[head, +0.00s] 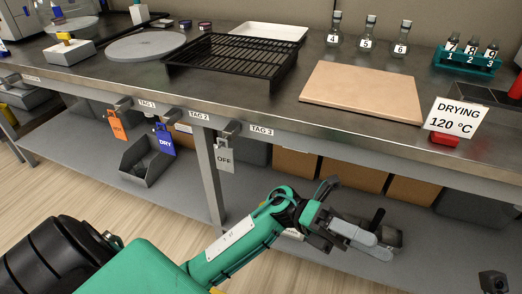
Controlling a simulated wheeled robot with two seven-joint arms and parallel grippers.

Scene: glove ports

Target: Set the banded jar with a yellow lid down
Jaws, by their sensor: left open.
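I cannot make out a banded jar with a yellow lid for certain in the head view. A small yellow-topped item (65,37) sits on a pale block at the far left of the bench, too small to identify. My left gripper (384,232) is open, with no jar visible between its fingers. It is below and in front of the bench's front edge, over the lower shelf. A small dark piece at the bottom right corner may be part of my right gripper; its fingers cannot be made out.
The metal bench (270,100) carries a black wire rack (230,55), a tan board (363,90), a grey disc (146,46), a white tray (262,32), numbered flasks (368,32) and a teal vial rack (466,62). Tags hang along its front edge. Boxes and a grey bin (145,160) stand below.

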